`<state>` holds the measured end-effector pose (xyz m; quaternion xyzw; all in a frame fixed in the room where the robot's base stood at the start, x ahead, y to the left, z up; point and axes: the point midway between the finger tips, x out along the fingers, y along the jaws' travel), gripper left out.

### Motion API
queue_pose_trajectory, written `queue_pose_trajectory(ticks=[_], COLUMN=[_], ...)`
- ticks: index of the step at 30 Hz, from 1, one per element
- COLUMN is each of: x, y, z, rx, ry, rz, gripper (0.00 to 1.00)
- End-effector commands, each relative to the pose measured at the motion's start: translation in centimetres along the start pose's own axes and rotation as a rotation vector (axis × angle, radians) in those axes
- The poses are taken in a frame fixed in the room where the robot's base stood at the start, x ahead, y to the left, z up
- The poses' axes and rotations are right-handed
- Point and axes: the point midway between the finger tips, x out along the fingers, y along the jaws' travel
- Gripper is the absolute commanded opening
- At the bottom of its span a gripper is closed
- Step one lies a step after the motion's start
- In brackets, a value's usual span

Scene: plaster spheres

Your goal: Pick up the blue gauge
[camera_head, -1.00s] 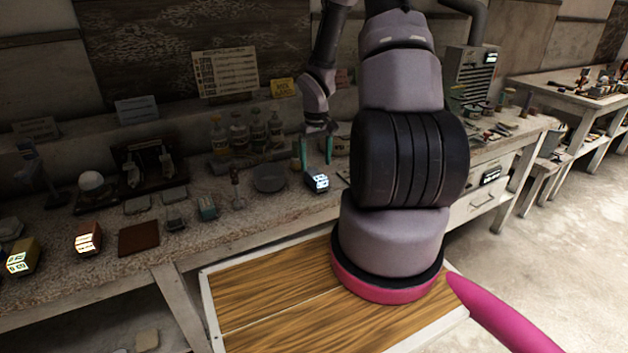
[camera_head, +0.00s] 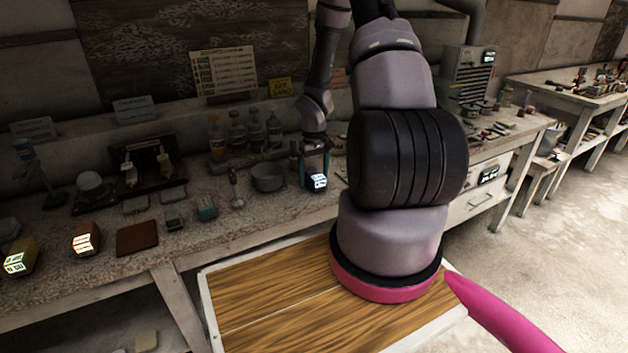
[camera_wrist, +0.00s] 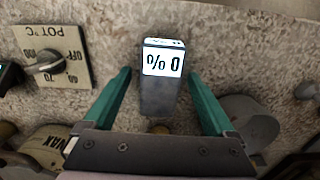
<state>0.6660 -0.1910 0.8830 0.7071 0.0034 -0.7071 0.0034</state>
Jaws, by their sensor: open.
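The blue gauge (camera_head: 317,181) is a small dark blue-grey block with a lit white display, standing on the stone-like bench top. In the wrist view the gauge (camera_wrist: 161,90) shows its display reading "% 0". My gripper (camera_head: 315,178) is open, its two green fingers down around the gauge. In the wrist view my gripper (camera_wrist: 160,78) has one finger on each side of the gauge, with a visible gap on both sides. The gauge's lower end is near the gripper's palm in that view.
A grey bowl (camera_head: 268,177) stands just left of the gauge. Several bottles (camera_head: 238,132) stand behind. An orange block with a lit display (camera_head: 86,239) and a yellow one (camera_head: 20,257) are at the left. A dial plate marked POT (camera_wrist: 50,57) lies left in the wrist view.

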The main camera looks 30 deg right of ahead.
Motion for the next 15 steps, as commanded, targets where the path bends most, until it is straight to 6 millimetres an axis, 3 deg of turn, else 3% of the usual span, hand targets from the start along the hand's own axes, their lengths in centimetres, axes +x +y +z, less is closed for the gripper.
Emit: queue_pose_trajectory(ticks=[15], x=[0.39], y=[-0.01], z=[-0.01], rx=[0.000], ry=[0.000], rz=[0.000], gripper=[0.90])
